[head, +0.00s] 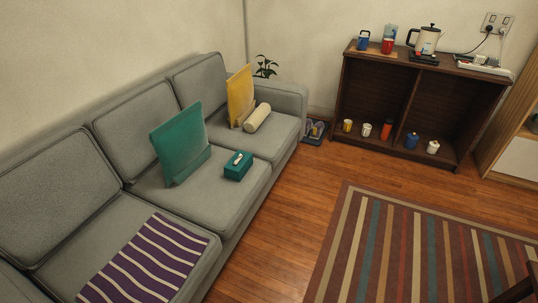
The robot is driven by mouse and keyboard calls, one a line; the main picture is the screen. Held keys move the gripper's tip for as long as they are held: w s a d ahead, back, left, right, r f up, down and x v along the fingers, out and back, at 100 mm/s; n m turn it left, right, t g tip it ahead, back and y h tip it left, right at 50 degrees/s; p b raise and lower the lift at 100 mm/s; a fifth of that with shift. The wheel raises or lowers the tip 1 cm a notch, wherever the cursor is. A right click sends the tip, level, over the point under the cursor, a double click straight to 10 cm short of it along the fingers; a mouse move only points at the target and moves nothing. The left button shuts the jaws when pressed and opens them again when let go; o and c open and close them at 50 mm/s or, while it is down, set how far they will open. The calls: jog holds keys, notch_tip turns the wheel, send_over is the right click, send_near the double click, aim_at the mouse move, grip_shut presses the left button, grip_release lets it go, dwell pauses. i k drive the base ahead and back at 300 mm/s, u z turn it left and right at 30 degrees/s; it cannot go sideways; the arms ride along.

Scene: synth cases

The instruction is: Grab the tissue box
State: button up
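The tissue box (238,167) is a teal-green box with a small white tissue on top. It sits on the middle seat cushion of the grey sofa (150,240), near the front edge. A teal cushion (180,143) stands just to its left, close to the box. My gripper is not in the head view, so its state does not show.
A yellow cushion (239,96) and a cream bolster (257,118) are on the far seat; a striped purple cloth (148,262) lies on the near seat. A dark cabinet (376,97) stands at the back. Bare floor (283,200) and a striped rug (420,245) lie before the sofa.

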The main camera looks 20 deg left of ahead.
aim_at(240, 163)
jog(key=u, duration=0.1)
jog(key=i, duration=1.1)
jog(key=u, duration=1.1)
jog(key=i, duration=0.8)
jog(key=u, duration=0.55)
